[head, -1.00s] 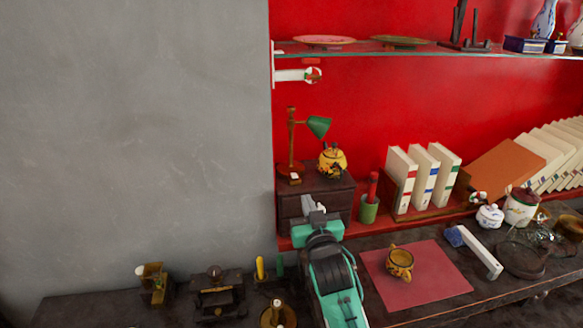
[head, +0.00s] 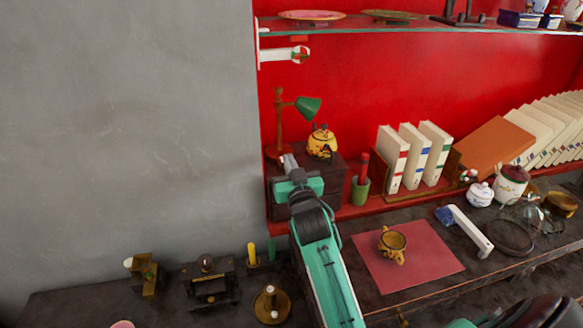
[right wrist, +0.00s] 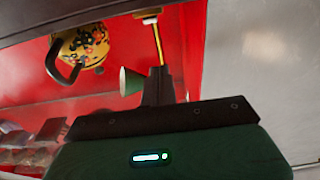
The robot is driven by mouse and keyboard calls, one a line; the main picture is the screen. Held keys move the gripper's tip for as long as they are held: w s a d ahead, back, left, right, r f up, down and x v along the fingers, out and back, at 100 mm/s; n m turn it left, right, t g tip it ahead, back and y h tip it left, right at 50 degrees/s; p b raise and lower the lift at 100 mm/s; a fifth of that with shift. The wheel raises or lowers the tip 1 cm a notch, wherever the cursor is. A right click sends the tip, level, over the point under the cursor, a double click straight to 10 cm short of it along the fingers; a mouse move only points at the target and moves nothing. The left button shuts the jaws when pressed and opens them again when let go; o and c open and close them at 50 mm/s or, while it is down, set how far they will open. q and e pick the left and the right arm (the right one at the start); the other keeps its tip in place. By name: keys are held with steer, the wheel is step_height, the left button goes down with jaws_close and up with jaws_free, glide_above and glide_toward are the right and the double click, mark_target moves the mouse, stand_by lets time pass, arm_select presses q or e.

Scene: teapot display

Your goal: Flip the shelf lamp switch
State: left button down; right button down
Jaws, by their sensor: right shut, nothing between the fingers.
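The shelf lamp (head: 279,122) has a brown post, a round base and a green cone shade (head: 308,107). It stands on a small dark cabinet (head: 330,180) against the red wall. My right gripper (head: 289,161) is shut and empty, at the cabinet's top front by the lamp base, and hides the switch area in the head view. The right wrist view looks upside down: the brass post (right wrist: 158,42) and green shade (right wrist: 130,82) show beyond the shut fingers (right wrist: 158,76). I cannot tell whether the fingers touch the lamp. My left gripper is not in view.
A yellow teapot (head: 322,143) stands right beside the lamp on the cabinet. A green cup (head: 360,190), upright books (head: 410,155) and a glass shelf (head: 400,27) are near.

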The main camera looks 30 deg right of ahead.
steer(key=p+x, duration=0.1)
steer(key=x, duration=0.4)
steer(key=shift+w+d+r, duration=0.1)
steer(key=shift+w+r, duration=0.1)
steer(key=shift+w, duration=0.2)
step_height(320, 180, down, 3)
steer(key=shift+s+f+p, duration=0.1)
steer(key=shift+p, duration=0.35)
steer(key=shift+s+f, duration=0.1)
steer(key=shift+f, duration=0.4)
steer(key=shift+f, duration=0.1)
